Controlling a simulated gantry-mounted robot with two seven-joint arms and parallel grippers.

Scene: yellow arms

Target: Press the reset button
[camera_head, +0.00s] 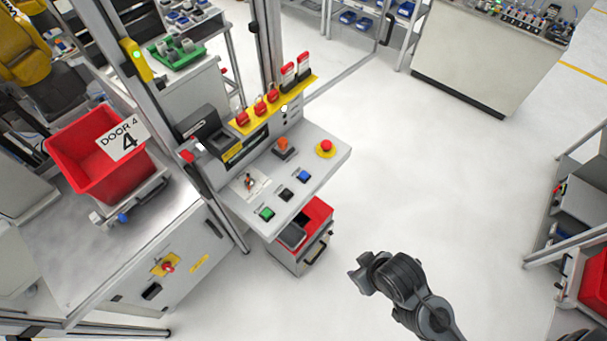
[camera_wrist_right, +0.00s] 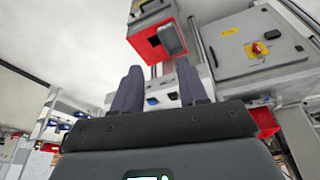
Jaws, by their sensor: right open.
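A grey sloped control panel (camera_head: 310,165) stands left of centre in the head view. Along its front edge are a green button (camera_head: 266,213), a black button (camera_head: 286,195) and a blue button (camera_head: 304,177). A red mushroom button on a yellow base (camera_head: 325,148) is at its right end, and an orange button (camera_head: 285,145) sits further back. The labels are too small to read, so I cannot tell which is marked reset. My right gripper (camera_head: 362,274) is lower right of the panel, well apart from it. Its two dark fingers (camera_wrist_right: 160,90) are apart and empty in the right wrist view. My left gripper is not in view.
The floor (camera_head: 420,180) right of the panel is clear.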

